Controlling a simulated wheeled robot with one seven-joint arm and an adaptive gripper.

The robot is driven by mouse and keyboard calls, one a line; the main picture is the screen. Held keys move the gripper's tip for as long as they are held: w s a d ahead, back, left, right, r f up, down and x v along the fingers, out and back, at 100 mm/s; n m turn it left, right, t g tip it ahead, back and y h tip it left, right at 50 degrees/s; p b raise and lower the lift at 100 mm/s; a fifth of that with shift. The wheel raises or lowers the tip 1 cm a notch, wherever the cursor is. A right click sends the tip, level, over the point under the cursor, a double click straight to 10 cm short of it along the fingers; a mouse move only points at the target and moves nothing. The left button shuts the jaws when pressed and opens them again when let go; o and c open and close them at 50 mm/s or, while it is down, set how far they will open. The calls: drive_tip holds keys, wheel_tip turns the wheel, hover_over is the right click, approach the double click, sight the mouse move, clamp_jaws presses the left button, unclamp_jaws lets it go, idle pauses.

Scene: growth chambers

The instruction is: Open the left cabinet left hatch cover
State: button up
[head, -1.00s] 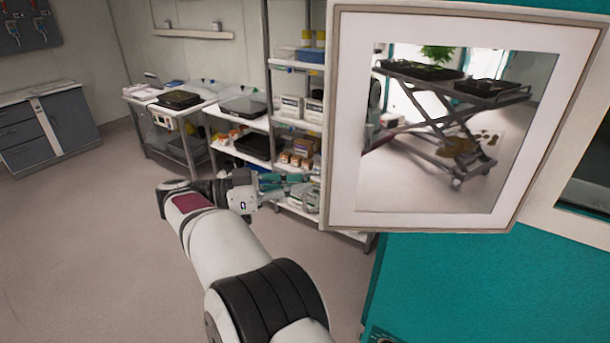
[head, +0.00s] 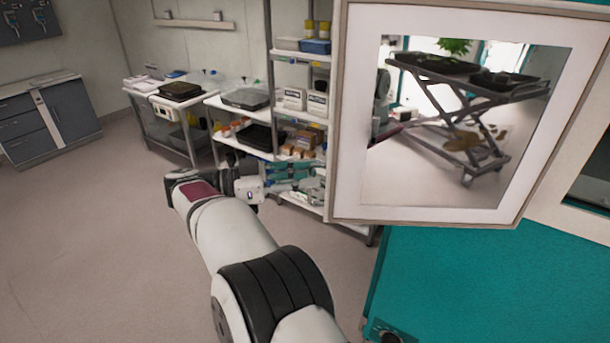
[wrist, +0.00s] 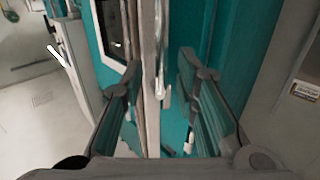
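The left hatch cover (head: 350,120), a white panel with a grey edge and a glazed pane, stands swung out from the teal cabinet (head: 480,280). Its pane shows a trolley. My gripper (head: 306,178) is by the cover's left edge, low down, its fingers pointing right in the head view. In the wrist view my gripper (wrist: 158,68) has its two teal-padded fingers wide apart. The cover's narrow edge (wrist: 150,90) runs between them, with a gap on both sides. A small pale metal part, perhaps a catch, shows on that edge. Contact with the cover cannot be seen.
A metal shelf rack (head: 271,80) with boxes stands behind my gripper. Side tables (head: 160,105) with black trays and a grey drawer cabinet (head: 70,110) stand farther left. The floor (head: 100,240) at the left is clear.

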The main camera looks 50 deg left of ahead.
wheel_tip(320, 180, up, 10)
idle(0.5)
